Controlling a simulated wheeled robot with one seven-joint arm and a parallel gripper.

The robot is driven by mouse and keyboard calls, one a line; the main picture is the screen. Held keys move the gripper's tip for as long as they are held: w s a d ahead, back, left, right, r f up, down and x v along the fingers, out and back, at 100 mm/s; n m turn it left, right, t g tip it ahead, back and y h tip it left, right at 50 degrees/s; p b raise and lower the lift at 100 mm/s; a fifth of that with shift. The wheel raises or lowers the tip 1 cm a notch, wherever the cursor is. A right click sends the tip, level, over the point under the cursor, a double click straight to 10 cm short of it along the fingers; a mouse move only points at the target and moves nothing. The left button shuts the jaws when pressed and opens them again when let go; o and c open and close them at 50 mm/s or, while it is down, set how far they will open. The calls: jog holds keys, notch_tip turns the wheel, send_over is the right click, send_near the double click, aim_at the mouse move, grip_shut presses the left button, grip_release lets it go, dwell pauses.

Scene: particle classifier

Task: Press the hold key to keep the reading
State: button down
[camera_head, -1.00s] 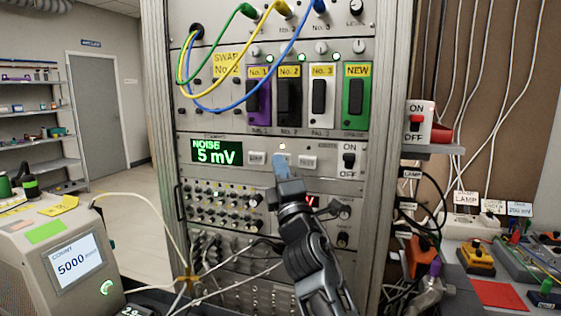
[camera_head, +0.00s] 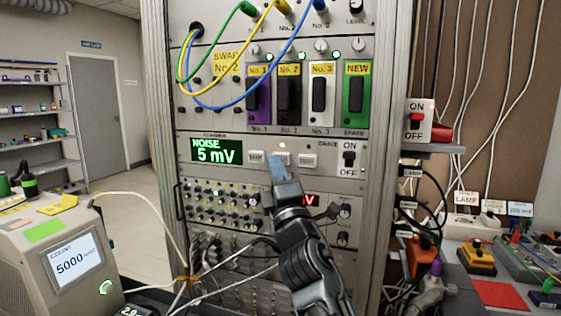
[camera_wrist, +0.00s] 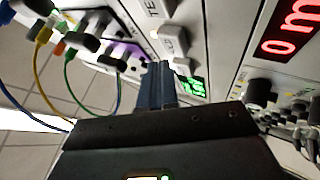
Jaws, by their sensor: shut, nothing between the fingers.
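Three small white keys sit in a row on the rack panel, right of a green display (camera_head: 217,151) reading "NOISE 5 mV". They are the left key (camera_head: 257,156), the middle key (camera_head: 284,158) and the right key (camera_head: 308,160). I cannot read which is the hold key; in the wrist view the far key (camera_wrist: 155,8) shows "TE". My gripper (camera_head: 277,161) is shut and empty, its blue fingertips at the lower left of the middle key. In the wrist view the fingertips (camera_wrist: 158,66) are close to the keys; I cannot tell whether they touch.
An ON/OFF switch (camera_head: 348,158) is right of the keys. Coloured modules, such as the green one (camera_head: 355,97), are above. Blue, yellow and green cables loop over the upper panel. Knobs and plugged leads are below. A counter box (camera_head: 75,262) stands at lower left.

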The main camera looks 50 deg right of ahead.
jog(key=a, duration=0.1)
jog(key=s+a+b, duration=0.1)
jog(key=a, duration=0.2)
jog(key=shift+s+a+b, duration=0.3)
jog(key=shift+s+a, duration=0.05)
jog(key=shift+a, duration=0.05)
dwell(0.9)
jog(key=s+a+f+y, duration=0.3)
jog(key=s+a+f, duration=0.1)
jog(key=f, duration=0.3)
jog(key=s+a+f+m+y, duration=0.1)
jog(key=s+a+f+y, duration=0.3)
jog(key=f, duration=0.3)
jog(key=s+a+f+y, duration=0.4)
jog(key=s+f, duration=0.1)
jog(key=f, duration=0.2)
jog(key=shift+a+m+g, duration=0.3)
jog(key=shift+m, duration=0.1)
jog(key=s+a+f+m+g+y, duration=0.1)
jog(key=s+a+m, duration=0.3)
jog(key=s, duration=0.7)
jog(key=s+a+f+m+g+y, duration=0.2)
jog(key=s+m, duration=0.4)
jog(key=s, duration=0.6)
jog(key=shift+a+f+g, duration=0.7)
jog(key=shift+a+f, duration=0.3)
jog(key=shift+a, duration=0.2)
